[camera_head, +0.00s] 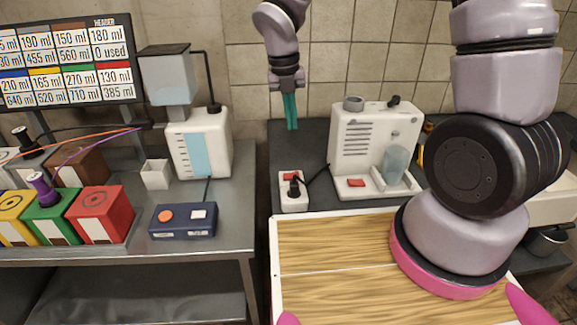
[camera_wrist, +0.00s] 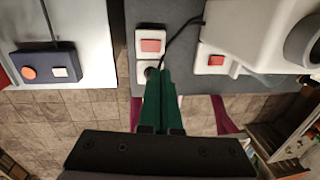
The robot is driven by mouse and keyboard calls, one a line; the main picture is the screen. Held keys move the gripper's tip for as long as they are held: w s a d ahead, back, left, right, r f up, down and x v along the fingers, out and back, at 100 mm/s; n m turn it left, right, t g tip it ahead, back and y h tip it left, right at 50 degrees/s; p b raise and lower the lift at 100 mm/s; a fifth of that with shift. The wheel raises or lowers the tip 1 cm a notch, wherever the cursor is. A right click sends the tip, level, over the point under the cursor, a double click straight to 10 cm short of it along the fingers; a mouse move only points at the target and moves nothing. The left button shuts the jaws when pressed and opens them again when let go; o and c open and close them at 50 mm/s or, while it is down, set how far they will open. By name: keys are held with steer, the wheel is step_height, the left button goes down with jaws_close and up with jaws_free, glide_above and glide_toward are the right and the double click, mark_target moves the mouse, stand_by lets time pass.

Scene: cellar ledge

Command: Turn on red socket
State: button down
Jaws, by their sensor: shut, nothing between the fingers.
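The socket (camera_head: 293,192) is a small white block with a red switch (camera_head: 291,177) and a black plug in it, on the dark ledge in the head view. In the wrist view the socket (camera_wrist: 146,62) shows its red switch (camera_wrist: 151,45) at the upper end, with the plug end partly hidden behind my fingers. My gripper (camera_head: 291,128) has green fingers, shut and empty, pointing down above the ledge. In the wrist view my gripper (camera_wrist: 162,78) shows its fingertips overlapping the socket's plug end. I cannot tell whether they touch it.
A white machine (camera_head: 372,143) with its own red button (camera_head: 356,183) stands right of the socket, joined by a black cable. A dark blue box (camera_head: 183,221) with orange and white buttons lies on the left table. A wooden board (camera_head: 335,255) is in front.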

mark_target(297, 174)
steer(key=shift+a+f+n, duration=0.2)
steer(key=shift+a+n, duration=0.05)
steer(key=shift+n, duration=0.05)
steer(key=f, duration=0.4)
steer(key=d+f, duration=0.1)
steer(key=f, duration=0.9)
steer(key=shift+d, duration=0.4)
steer(key=shift+d+f, duration=0.1)
steer(key=shift+f, duration=0.05)
steer(key=shift+a+r, duration=0.3)
steer(key=shift+a, duration=0.5)
